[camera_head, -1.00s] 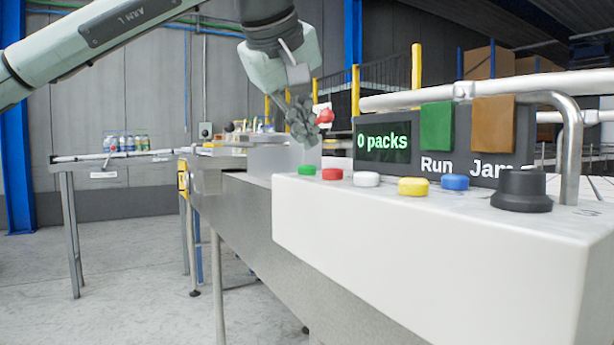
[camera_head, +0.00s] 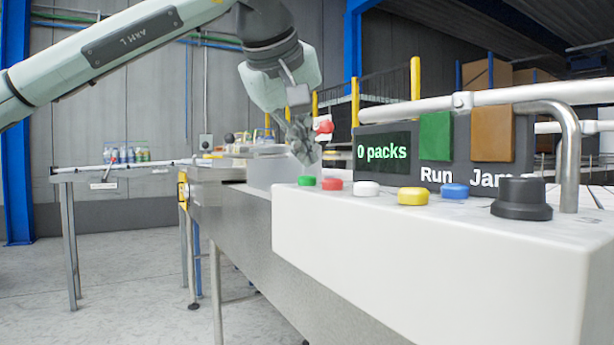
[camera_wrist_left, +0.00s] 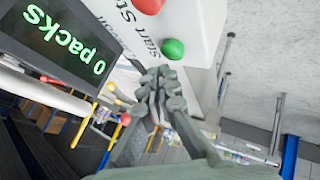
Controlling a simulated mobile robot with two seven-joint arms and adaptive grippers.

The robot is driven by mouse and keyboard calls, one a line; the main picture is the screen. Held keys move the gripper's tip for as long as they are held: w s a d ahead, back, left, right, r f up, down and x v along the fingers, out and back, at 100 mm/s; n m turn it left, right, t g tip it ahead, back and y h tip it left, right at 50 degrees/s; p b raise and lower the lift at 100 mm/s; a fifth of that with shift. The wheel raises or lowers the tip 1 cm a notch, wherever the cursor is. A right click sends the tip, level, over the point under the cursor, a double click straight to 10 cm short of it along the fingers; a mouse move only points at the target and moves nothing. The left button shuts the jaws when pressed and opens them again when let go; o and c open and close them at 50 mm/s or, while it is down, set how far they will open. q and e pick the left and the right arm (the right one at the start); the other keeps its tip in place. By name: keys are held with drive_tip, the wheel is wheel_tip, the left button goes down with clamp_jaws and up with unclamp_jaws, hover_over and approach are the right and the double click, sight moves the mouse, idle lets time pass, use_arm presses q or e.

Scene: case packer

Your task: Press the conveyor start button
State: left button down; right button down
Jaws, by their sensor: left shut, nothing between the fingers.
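The green button (camera_head: 306,181) is at the far left end of the row on the white control box (camera_head: 430,250). In the left wrist view the green button (camera_wrist_left: 173,49) sits by printed text reading "Start", with a red button (camera_wrist_left: 148,5) beside it. My left gripper (camera_head: 308,156) is shut and empty, pointing down and appearing just above the green button in the head view. In the wrist view its fingertips (camera_wrist_left: 164,76) are close to the green button, with a visible gap. My right gripper is not in view.
Red (camera_head: 332,184), white (camera_head: 366,188), yellow (camera_head: 413,196) and blue (camera_head: 454,190) buttons and a black knob (camera_head: 521,198) share the box top. Behind stands a display (camera_head: 382,152) reading "0 packs". A metal rail (camera_head: 470,100) runs above it.

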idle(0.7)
use_arm(q)
drive_tip(key=shift+f, duration=0.4)
